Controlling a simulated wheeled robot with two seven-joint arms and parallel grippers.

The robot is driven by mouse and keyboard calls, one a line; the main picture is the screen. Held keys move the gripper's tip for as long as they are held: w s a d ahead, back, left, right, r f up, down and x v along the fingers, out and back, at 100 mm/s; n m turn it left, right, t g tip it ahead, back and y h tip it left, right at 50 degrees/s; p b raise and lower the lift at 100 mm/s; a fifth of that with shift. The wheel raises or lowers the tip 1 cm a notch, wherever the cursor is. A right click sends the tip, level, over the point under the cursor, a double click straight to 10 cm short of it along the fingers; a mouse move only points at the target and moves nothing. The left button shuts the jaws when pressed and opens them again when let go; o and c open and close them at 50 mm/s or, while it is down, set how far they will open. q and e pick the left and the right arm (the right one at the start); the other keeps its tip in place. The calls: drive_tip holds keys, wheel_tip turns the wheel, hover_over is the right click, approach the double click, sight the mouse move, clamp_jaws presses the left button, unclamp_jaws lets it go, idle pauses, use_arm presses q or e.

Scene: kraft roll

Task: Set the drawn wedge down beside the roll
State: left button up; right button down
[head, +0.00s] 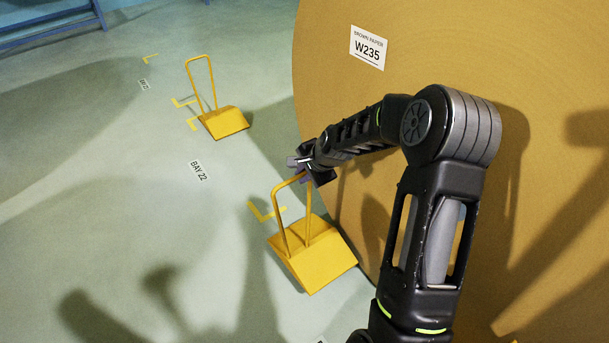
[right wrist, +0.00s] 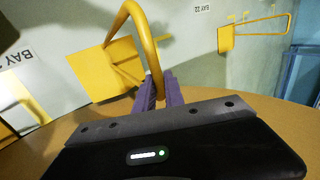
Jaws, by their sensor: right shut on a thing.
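The near yellow wedge (head: 314,262) has a tall looped handle and is close beside the big brown paper roll (head: 440,45), labelled W235. My right gripper (head: 303,175) is shut on the top of this wedge's handle. In the right wrist view, the purple fingers (right wrist: 160,95) close around the handle (right wrist: 150,45), with the wedge's plate (right wrist: 102,70) beyond. I cannot tell whether the wedge touches the floor or hangs just above it. My left gripper is not in view.
A second yellow wedge (head: 223,122) with an upright handle stands farther back near the roll. Yellow corner marks (head: 262,213) and a BAY 22 label (head: 199,171) are on the floor. Open floor lies to the left, with a blue frame (head: 45,25) at the far left.

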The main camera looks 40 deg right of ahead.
drive_tip(key=shift+d+r, duration=0.1)
drive_tip(key=shift+r, duration=0.05)
drive_tip(key=shift+w, duration=0.15)
drive_tip(key=shift+f, duration=0.2)
wheel_tip(320, 180, down, 8)
drive_tip(key=b, duration=0.7)
drive_tip(key=shift+f, duration=0.25)
drive_tip(key=shift+s+a, duration=0.35)
drive_tip(key=shift+s, duration=0.1)
idle(0.6)
drive_tip(key=shift+f+b, duration=0.3)
drive_tip(key=shift+f, duration=0.25)
idle(0.7)
